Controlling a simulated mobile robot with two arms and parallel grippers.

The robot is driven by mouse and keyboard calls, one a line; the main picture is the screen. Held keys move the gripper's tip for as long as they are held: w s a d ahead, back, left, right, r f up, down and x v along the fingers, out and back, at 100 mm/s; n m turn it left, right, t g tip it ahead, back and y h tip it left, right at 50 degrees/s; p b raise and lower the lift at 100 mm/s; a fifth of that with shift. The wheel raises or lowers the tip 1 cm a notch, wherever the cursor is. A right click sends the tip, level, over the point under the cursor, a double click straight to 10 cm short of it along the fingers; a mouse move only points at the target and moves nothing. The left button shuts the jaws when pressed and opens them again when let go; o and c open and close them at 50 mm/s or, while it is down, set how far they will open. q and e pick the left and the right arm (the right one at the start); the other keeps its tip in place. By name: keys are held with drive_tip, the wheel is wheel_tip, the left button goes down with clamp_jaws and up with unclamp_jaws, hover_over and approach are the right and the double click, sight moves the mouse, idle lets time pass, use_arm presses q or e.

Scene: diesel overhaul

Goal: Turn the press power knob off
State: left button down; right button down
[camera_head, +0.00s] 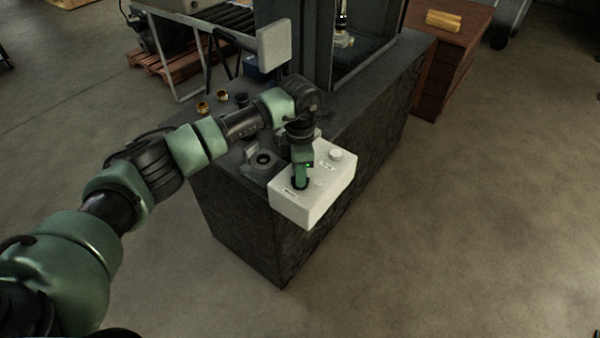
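A white control box (322,200) stands at the front right corner of the dark bench. A round pale knob or button (336,155) sits on its top towards the back, with small labels near it. My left gripper (300,184) points down onto the front left part of the box top, at a small dark round fitting there. The gripper hides most of that fitting, so I cannot tell whether the fingers are around it or just above it. The finger opening is too small to see. My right gripper is out of view.
The dark bench (240,220) carries a grey fixture with a round hole (262,160) left of the box. Several small brass and dark parts (222,97) lie farther back. The press frame (295,40) rises behind. A red-brown cabinet (445,60) stands behind right. The floor at right is clear.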

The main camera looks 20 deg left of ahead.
use_arm(q)
drive_tip(key=shift+n, duration=0.4)
drive_tip(key=n+b, duration=0.2)
drive_tip(key=n, duration=0.1)
drive_tip(key=shift+w+n, duration=0.1)
drive_tip(key=shift+n, duration=0.3)
drive_tip(key=n+b, duration=0.2)
drive_tip(key=n, duration=0.4)
drive_tip(key=n+b, duration=0.1)
drive_tip(key=n, duration=0.2)
drive_tip(key=shift+n, duration=0.4)
drive_tip(key=shift+r+n+b, duration=0.15)
drive_tip(key=shift+n+b, duration=0.15)
drive_tip(key=shift+n, duration=1.5)
drive_tip(key=c, duration=1.4)
unclamp_jaws()
